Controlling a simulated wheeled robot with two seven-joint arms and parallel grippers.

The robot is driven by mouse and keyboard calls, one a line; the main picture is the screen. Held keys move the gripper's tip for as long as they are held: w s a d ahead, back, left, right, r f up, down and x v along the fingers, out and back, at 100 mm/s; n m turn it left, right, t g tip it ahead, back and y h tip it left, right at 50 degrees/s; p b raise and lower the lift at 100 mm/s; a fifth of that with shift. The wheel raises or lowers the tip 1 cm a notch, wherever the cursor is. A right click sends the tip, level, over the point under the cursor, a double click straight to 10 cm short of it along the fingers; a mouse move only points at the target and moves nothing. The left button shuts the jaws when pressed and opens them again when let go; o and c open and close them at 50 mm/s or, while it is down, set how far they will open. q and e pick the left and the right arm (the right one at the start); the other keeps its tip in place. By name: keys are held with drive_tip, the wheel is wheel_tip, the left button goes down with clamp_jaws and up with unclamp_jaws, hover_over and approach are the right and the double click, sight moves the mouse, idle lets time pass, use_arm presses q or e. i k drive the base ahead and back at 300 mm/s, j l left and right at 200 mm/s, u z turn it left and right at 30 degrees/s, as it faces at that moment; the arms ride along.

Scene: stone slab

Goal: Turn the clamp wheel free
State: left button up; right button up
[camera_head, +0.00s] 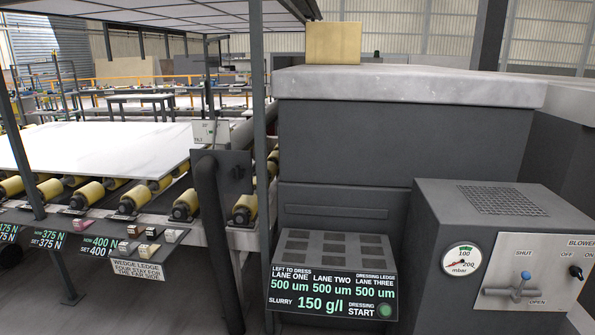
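I cannot make out a clamp wheel in the head view. Neither of my grippers shows in this view.
A white slab (100,143) lies on yellow rollers (87,193) at the left. A grey machine with a pale stone top (400,84) stands at centre right. A round gauge (462,259) and a sloped display (335,285) are in front. Thin posts cross the view.

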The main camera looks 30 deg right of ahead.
sight(238, 172)
drive_tip(key=i+l+z, duration=0.15)
drive_tip(key=l, duration=0.3)
drive_tip(key=i+l+z, duration=0.1)
drive_tip(key=l, duration=0.3)
drive_tip(key=i+l+z, duration=0.15)
drive_tip(key=l, duration=0.3)
drive_tip(key=z, duration=0.55)
drive_tip(key=i, duration=0.05)
